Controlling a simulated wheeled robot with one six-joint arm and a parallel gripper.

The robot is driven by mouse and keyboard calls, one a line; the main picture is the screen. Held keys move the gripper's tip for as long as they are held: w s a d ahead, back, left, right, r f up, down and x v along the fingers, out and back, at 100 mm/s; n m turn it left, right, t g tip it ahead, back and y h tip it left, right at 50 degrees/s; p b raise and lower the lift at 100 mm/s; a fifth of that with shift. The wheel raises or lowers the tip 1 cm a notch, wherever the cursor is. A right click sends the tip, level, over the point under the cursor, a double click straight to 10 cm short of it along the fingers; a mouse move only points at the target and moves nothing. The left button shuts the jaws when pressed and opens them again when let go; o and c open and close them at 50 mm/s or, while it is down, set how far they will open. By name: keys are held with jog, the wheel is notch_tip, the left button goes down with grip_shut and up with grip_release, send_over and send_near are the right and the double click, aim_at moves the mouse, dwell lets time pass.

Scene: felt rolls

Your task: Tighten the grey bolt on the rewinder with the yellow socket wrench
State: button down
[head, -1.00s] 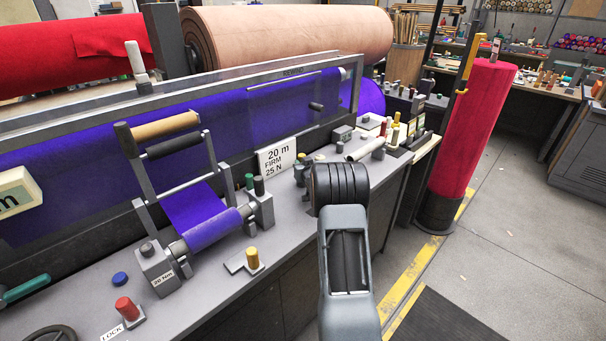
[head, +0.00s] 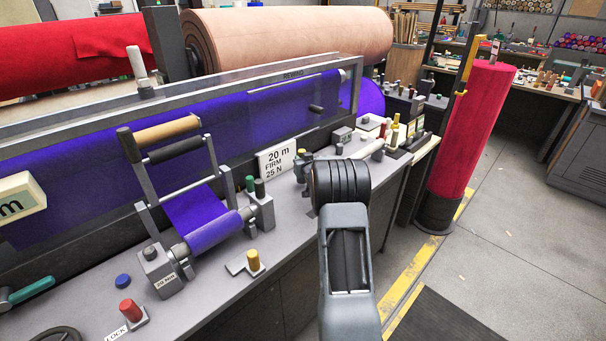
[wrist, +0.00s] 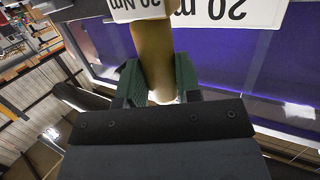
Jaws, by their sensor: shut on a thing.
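My gripper (wrist: 160,84) has green-faced jaws shut on the yellow socket wrench (wrist: 152,55), an olive-yellow shaft with a white "20 Nm" tag. The wrench's far end is out of the wrist view. In the head view my dark arm joint mostly hides the gripper; a small yellowish part of what seems to be the wrench (head: 302,153) shows beside the joint. The rewinder's grey block with a 20 Nm label (head: 160,272) stands front left. A dark grey round head on it, apparently the grey bolt (head: 149,252), is well left of and apart from my gripper.
A white "20 m FIRM 25 N" sign (head: 277,160) stands behind the bench top. A red felt roll (head: 475,130) stands at right.

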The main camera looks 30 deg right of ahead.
jog(key=shift+r+p, duration=1.8)
jog(key=shift+r, duration=1.3)
